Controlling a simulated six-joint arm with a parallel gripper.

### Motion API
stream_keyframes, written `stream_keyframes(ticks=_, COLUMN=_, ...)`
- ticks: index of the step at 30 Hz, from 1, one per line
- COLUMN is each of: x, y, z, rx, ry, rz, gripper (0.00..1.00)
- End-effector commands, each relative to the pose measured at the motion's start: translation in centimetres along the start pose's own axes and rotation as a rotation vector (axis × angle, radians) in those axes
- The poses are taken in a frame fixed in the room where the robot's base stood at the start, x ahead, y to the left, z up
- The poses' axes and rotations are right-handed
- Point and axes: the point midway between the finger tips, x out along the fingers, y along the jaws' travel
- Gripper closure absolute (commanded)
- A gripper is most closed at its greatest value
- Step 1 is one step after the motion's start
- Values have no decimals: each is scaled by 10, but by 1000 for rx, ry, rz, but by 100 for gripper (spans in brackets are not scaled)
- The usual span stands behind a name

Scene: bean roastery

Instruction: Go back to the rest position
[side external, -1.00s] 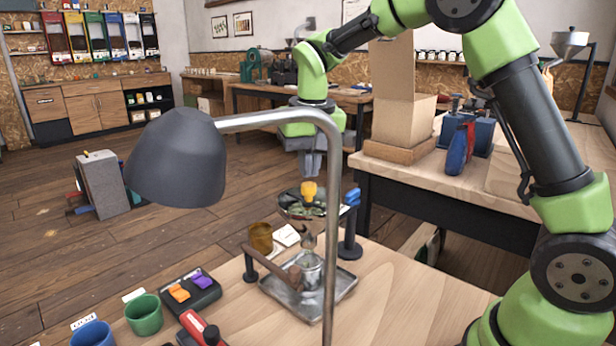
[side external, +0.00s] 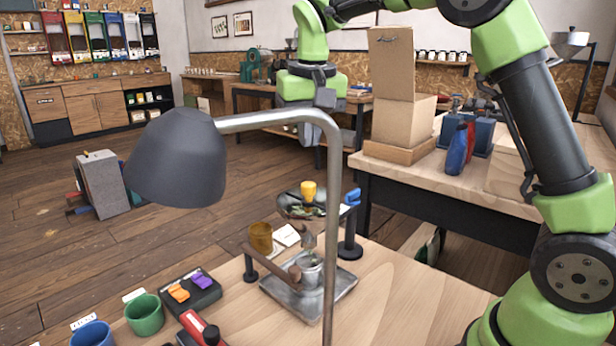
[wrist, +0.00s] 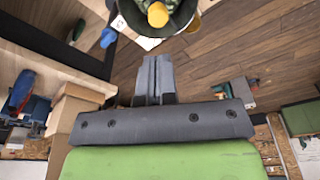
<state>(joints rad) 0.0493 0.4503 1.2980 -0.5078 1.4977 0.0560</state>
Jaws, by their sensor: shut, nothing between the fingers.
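My gripper (side external: 318,152) hangs in the air above the front table, its fingers pointing down and partly behind the lamp's pole in the side view. In the wrist view my gripper (wrist: 158,60) shows two grey fingers together with nothing between them. Below it, apart from the fingers, is a dark bowl-like funnel (side external: 288,208) with green contents and a yellow piece (side external: 308,190) at its top. The yellow piece also shows in the wrist view (wrist: 157,14).
A grey lamp (side external: 178,160) with a bent pole stands in front. A metal tray (side external: 345,283) holds a small metal cup (side external: 310,270). Open air surrounds my gripper.

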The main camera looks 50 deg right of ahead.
Motion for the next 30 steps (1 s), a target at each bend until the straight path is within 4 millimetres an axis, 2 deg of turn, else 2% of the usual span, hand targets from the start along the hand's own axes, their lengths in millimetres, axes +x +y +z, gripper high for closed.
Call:
stream_keyframes(ticks=13, x=-6, y=0, z=-1, rx=1, ry=0, rz=-1, gripper=100)
stream_keyframes(ticks=17, x=-12, y=1, z=4, rx=-6, ry=9, rz=-14, gripper=100)
stream_keyframes(ticks=20, x=-27, y=4, z=20, rx=-25, ry=34, rz=-49, gripper=100)
stream_keyframes(ticks=23, x=-46, y=11, z=46, rx=-54, ry=76, rz=-109, gripper=100)
stream_keyframes(ticks=27, x=-65, y=23, z=92, rx=-91, ry=145, rz=-204, gripper=100)
stream_keyframes(ticks=30, x=-70, y=32, z=126, rx=-110, ry=198, rz=-270, gripper=100)
